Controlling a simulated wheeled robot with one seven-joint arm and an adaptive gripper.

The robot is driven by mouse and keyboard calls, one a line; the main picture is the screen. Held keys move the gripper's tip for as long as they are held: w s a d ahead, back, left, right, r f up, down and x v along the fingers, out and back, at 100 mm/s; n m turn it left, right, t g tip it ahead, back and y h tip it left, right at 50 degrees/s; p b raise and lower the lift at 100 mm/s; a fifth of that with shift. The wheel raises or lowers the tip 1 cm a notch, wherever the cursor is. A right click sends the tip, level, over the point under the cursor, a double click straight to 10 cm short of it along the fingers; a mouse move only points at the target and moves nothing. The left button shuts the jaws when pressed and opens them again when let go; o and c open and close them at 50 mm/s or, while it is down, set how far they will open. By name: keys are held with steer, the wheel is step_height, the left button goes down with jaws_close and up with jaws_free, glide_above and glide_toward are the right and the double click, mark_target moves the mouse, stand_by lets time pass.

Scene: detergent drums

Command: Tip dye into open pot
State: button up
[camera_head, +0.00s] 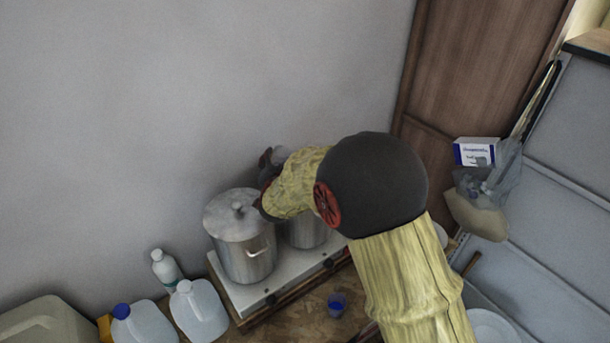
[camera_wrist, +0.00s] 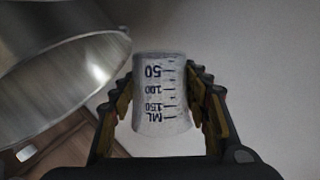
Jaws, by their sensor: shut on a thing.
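My gripper (camera_wrist: 164,82) is shut on a clear measuring beaker (camera_wrist: 163,112), one finger on each side. Its markings read upside down in the wrist view, and no coloured liquid shows inside it. The open pot (camera_wrist: 62,90) is at the left of that view, its bare metal inside visible and apart from the beaker. In the head view my gripper (camera_head: 267,180) is high over the hob, and my arm hides most of the beaker. The open pot (camera_head: 306,233) is partly hidden behind my arm. A small cup with blue liquid (camera_head: 337,304) stands on the counter.
A lidded pot (camera_head: 241,240) stands left of the open one on the white hob (camera_head: 270,293). Jugs (camera_head: 198,309) and a white bottle (camera_head: 165,268) stand further left. A wall is close behind. A box (camera_head: 475,152) and hanging bag are at the right.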

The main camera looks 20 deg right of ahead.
steer(key=shift+w+a+n+g, duration=0.3)
steer(key=shift+n, duration=0.1)
steer(key=shift+w+a+r+n+h, duration=0.1)
steer(key=shift+a+r+n+h, duration=0.1)
steer(key=shift+a+n+h, duration=0.1)
steer(key=shift+w+a+f+n+g+h, duration=0.35)
steer(key=shift+a+f+n+g, duration=0.1)
steer(key=shift+n, duration=0.15)
steer(key=shift+w+a+r+n+g+h, duration=0.4)
steer(key=shift+a+r+n+h, duration=0.2)
steer(key=shift+n, duration=0.4)
steer(key=shift+w+a+r+n, duration=0.1)
steer(key=shift+r+n, duration=0.1)
steer(key=shift+n, duration=0.1)
